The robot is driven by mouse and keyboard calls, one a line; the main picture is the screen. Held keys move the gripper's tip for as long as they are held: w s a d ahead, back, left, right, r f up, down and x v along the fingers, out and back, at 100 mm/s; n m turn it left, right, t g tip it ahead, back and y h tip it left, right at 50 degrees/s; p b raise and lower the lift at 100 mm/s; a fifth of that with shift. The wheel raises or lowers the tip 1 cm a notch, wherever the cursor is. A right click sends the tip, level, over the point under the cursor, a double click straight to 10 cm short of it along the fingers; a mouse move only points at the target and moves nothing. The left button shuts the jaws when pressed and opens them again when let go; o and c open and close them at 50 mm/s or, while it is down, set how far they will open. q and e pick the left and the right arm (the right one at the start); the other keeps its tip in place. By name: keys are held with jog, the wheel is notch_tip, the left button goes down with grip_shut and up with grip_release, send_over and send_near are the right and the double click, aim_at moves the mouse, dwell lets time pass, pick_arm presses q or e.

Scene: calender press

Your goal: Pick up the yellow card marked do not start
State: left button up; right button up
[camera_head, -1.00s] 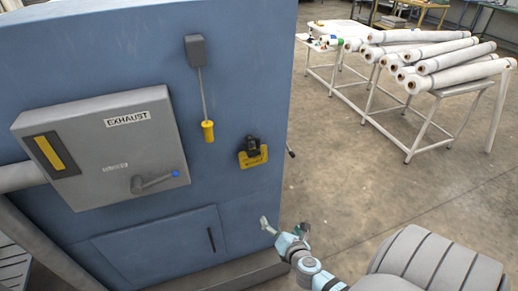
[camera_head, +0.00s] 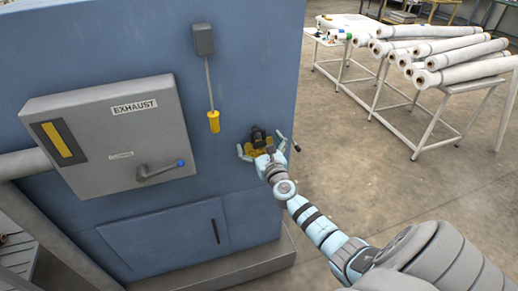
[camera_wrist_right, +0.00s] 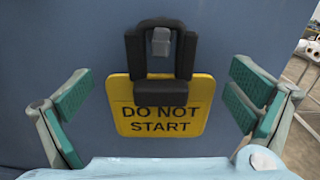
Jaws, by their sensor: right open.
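The yellow card (camera_wrist_right: 160,128) reads "DO NOT START" in the right wrist view. It hangs upright on the blue panel under a black clip (camera_wrist_right: 161,50) that sits over a grey peg. In the head view the yellow card (camera_head: 262,144) is partly hidden by my right gripper (camera_head: 263,147). That gripper is open, and in the right wrist view its two green-padded fingers (camera_wrist_right: 160,108) stand to the left and right of the card, apart from it. My left gripper is not in view.
A grey exhaust box (camera_head: 110,130) with a blue-tipped handle juts from the blue cabinet (camera_head: 150,225) on the left. A yellow-handled pull (camera_head: 213,121) hangs above and left of the card. White rolls (camera_head: 440,50) lie on a rack at the right. Floor between is clear.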

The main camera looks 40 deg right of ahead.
jog(key=shift+w, duration=0.1)
jog(key=c, duration=0.9)
jog(key=shift+c, duration=0.2)
jog(key=shift+r+p, duration=1.05)
jog(key=v, duration=1.8)
jog(key=shift+f, duration=0.3)
